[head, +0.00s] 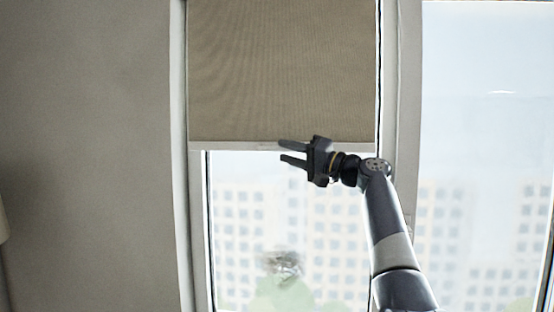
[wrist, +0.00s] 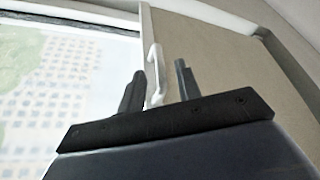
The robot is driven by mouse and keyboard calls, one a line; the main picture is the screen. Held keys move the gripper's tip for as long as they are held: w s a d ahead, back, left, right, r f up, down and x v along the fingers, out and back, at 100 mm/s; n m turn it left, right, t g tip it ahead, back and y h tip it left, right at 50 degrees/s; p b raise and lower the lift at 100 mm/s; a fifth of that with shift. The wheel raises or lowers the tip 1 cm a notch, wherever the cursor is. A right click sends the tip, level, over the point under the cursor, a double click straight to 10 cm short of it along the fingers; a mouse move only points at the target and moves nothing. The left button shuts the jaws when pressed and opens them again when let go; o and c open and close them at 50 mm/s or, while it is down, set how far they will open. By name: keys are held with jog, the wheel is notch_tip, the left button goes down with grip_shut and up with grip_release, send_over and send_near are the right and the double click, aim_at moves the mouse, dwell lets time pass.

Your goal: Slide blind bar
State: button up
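The tan roller blind (head: 282,70) hangs partway down the window, with a pale bar (head: 225,146) along its lower edge. In the wrist view the bar (wrist: 146,22) carries a white handle (wrist: 154,75). My gripper (head: 280,152) is at the bar's middle, its fingers pointing left in the head view. In the wrist view my gripper (wrist: 158,85) is open, with the handle showing between its two fingers. I cannot tell whether either finger touches the handle. In the head view the handle is hard to make out near the fingertips.
The window frame (head: 409,70) stands right of the blind, and a grey wall (head: 85,150) is at the left. Clear glass (head: 245,235) lies below the bar, with buildings outside. A second, uncovered pane (head: 480,120) is at the right.

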aim_at(273, 148)
jog(key=b+v, duration=0.2)
jog(key=v, duration=0.4)
jog(key=shift+a, duration=0.15)
jog(key=p+x, duration=0.6)
jog(key=x, duration=0.5)
jog(key=shift+r, duration=0.15)
jog(key=shift+f, duration=0.25)
jog(key=shift+d, duration=0.2)
